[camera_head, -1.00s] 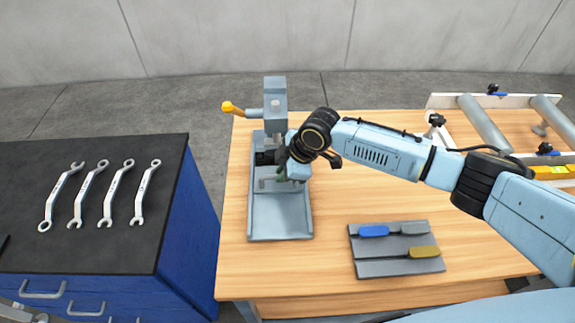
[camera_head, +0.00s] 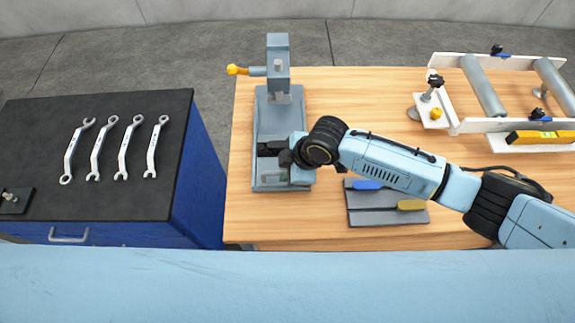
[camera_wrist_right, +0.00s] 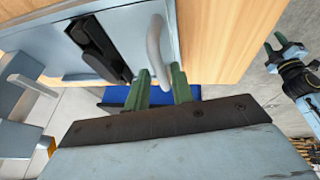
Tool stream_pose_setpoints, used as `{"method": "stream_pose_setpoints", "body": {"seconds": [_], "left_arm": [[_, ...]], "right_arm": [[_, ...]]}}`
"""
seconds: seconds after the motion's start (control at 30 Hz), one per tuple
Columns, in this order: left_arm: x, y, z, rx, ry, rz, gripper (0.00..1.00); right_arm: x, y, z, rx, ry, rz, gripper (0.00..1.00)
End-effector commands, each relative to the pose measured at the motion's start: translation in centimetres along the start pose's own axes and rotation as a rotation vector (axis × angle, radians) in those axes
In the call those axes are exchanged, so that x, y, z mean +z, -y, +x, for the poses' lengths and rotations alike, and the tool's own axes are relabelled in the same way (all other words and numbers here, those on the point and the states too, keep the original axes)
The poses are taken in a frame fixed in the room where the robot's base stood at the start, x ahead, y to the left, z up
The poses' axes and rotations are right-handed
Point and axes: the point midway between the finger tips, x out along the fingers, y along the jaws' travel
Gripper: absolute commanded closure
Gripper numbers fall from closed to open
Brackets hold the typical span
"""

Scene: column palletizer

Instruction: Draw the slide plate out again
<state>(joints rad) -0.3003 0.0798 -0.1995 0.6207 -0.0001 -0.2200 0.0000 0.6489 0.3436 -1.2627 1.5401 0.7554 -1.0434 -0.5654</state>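The press fixture (camera_head: 279,66) stands on the wooden bench, with a grey column at the back and an orange-knobbed lever. Its base (camera_head: 262,115) is bare just in front of the column. The slide plate (camera_wrist_right: 135,22), with a black block (camera_wrist_right: 97,45) on it, lies at the front of the base. My right gripper (camera_head: 283,175) is at the front edge of the fixture. In the right wrist view its green fingers (camera_wrist_right: 163,82) are on both sides of the plate's grey bar handle (camera_wrist_right: 154,45). My left gripper (camera_wrist_right: 276,45) shows there with fingers apart, empty.
A grey tray (camera_head: 375,217) with blue and yellow handled tools lies right of the fixture, under my right arm. A roller frame (camera_head: 510,125) with a yellow level (camera_head: 541,137) stands at the right. Several wrenches (camera_head: 128,145) lie on the black cabinet top at the left.

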Motion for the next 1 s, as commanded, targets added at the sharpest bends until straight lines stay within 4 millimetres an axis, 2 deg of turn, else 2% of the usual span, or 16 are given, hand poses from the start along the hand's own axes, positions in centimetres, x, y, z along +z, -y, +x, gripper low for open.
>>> {"method": "stream_pose_setpoints", "body": {"seconds": [0.07,0.33,0.47,0.57,1.0], "left_arm": [[0.1,0.0,0.0,0.000,0.001,0.000,0.63],[0.1,0.0,0.0,0.000,0.002,0.000,0.63],[0.1,0.0,-0.1,0.001,0.002,0.000,0.63],[0.1,0.0,-0.1,0.001,0.002,0.000,0.63],[0.1,-0.1,-0.2,0.001,0.002,0.001,0.63]], "right_arm": [[0.0,0.0,0.0,0.000,-0.001,0.001,0.66],[-0.1,0.0,-0.1,0.000,-0.004,0.001,0.66],[-0.1,0.0,-0.8,0.001,-0.005,0.000,0.66],[-0.1,-0.1,-2.0,0.001,-0.004,-0.001,0.66],[0.0,0.0,-11.1,0.003,-0.003,-0.001,0.66]]}}
